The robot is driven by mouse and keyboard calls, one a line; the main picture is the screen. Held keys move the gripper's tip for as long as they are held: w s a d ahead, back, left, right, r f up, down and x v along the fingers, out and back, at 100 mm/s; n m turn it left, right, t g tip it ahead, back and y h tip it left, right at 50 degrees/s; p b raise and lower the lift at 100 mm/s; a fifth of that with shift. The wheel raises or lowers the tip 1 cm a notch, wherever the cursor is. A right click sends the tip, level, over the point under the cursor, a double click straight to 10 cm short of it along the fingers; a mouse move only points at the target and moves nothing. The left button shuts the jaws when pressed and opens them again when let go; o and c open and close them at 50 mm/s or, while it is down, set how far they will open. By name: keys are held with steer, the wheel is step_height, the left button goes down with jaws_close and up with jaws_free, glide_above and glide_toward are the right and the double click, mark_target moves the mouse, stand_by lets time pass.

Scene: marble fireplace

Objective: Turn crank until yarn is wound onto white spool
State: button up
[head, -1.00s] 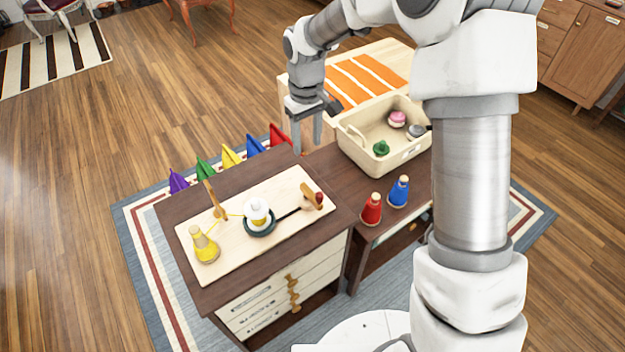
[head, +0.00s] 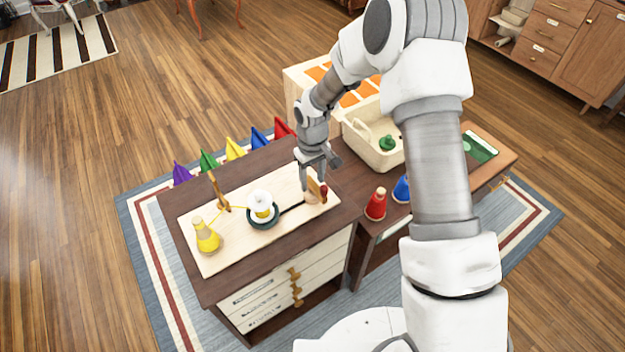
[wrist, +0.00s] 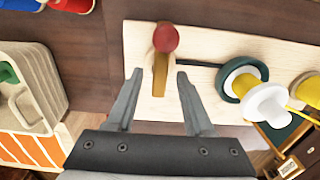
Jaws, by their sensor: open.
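The crank (head: 314,188) stands at the right end of a pale wooden board (head: 233,247), with a red knob (wrist: 165,39) on its wooden part. A dark rod links it to a dark ring around the white spool (head: 262,198). Some yellow shows on the spool's lower part. Yellow yarn runs from a yellow cone (head: 207,236) past an upright wooden guide (head: 217,190) to the spool. My gripper (wrist: 158,73) is open, its fingers on either side of the crank's wooden part. Contact cannot be told. The spool also shows in the wrist view (wrist: 268,106).
Red (head: 376,204) and blue (head: 401,190) cones stand on the lower table to the right. A cream basket (head: 362,150) with a green item lies behind them. Coloured pennants (head: 234,149) line the cabinet's far side. The cabinet top in front of the board is clear.

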steer(key=shift+f, duration=0.25)
jaws_close()
steer(key=shift+m, duration=0.3)
